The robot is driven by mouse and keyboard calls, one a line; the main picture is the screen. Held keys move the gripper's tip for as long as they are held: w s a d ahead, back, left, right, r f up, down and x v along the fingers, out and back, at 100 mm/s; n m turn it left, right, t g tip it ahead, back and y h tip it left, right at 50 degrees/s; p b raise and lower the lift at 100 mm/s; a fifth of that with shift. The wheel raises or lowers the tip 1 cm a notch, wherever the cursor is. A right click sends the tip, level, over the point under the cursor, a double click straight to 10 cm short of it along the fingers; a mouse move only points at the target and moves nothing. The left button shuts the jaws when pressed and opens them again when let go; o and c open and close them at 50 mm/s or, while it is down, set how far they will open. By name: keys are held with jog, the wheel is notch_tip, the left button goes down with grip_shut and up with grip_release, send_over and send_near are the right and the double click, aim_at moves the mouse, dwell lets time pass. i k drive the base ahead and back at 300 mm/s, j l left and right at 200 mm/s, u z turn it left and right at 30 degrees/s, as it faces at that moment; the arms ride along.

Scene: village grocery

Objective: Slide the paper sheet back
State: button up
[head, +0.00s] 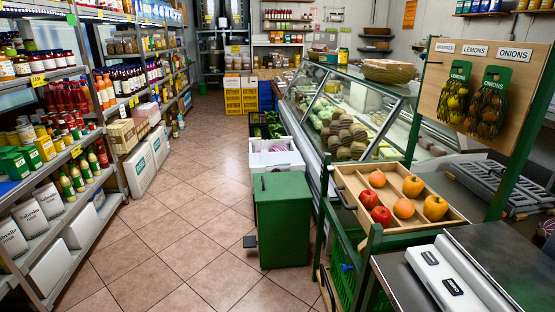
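I cannot make out a loose paper sheet for certain in the head view. A flat white device (456,282) with small dark labels lies on the dark grey counter (508,262) at the lower right; I cannot tell whether any paper is on it. My gripper is not in view.
A wooden tray (424,227) of several fruits stands on a green frame beside the counter. A green bin (282,222) stands on the floor before the glass display case (345,100). A wooden board (492,58) holds net bags. The tiled aisle (165,225) is clear; stocked shelves line the left.

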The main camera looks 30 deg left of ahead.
aim_at(276, 155)
jog(key=i+j+u, duration=0.1)
jog(key=u, duration=1.4)
jog(key=i+u, duration=0.15)
jog(key=i, duration=5.35)
jog(key=i+z, duration=0.15)
jog(key=i, duration=0.65)
jog(key=i+j+z, duration=0.1)
jog(key=i, duration=0.7)
jog(key=i+j+z, duration=0.1)
jog(key=z, duration=2.1)
